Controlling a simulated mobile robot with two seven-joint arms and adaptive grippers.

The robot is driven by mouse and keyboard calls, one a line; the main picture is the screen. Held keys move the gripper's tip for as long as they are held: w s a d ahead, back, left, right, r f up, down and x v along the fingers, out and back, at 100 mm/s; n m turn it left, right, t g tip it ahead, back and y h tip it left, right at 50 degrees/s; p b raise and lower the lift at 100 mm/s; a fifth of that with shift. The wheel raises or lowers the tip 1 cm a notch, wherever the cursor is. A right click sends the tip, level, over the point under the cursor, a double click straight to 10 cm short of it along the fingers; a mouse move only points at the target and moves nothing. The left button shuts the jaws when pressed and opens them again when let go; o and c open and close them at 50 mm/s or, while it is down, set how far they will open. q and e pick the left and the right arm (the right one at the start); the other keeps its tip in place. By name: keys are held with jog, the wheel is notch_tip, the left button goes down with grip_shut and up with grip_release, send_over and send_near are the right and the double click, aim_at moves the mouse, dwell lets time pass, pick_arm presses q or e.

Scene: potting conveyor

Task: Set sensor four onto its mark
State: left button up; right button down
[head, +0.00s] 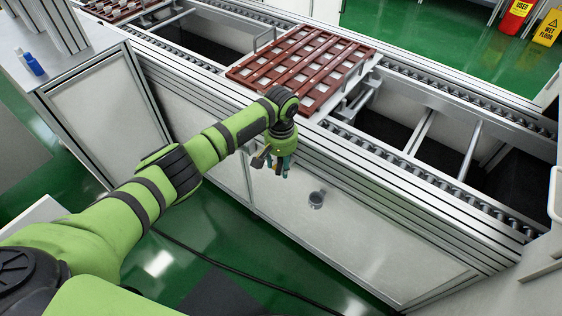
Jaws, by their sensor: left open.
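My left gripper (278,171) is open and points down at the front side of the conveyor, just below its top rail. Its teal fingers are small in the view, and I see nothing held between them. A small grey cylinder with a dark round end (316,199) is against the conveyor's pale front panel, to the right of and below the gripper, apart from it. It may be the sensor, but no number can be read on it. I cannot make out a mark on the panel. My right gripper is not in view.
A red-brown slatted tray (252,73) sits on the roller conveyor (462,193) just beyond my arm. A grey cabinet (97,84) with a blue bottle (33,64) stands at the left. A dark cable (235,268) crosses the green floor. A yellow wet-floor sign (548,28) stands far right.

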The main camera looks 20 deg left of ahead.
pick_arm(q)
grip_shut()
jog(key=shift+s+a+r+m+p, duration=0.15)
jog(key=shift+r+m+p, duration=0.1)
jog(key=shift+m+p, duration=0.45)
jog(key=shift+a+m+p, duration=0.15)
jog(key=shift+m+p, duration=0.25)
jog(key=shift+p, duration=0.05)
jog(key=shift+a+f+m+p, duration=0.1)
jog(key=shift+a+m+p, duration=0.3)
jog(key=shift+m, duration=0.6)
jog(key=shift+a+f+m, duration=0.15)
jog(key=shift+a+m, duration=0.05)
jog(key=shift+m, duration=0.5)
grip_release()
notch_tip(320, 180, up, 12)
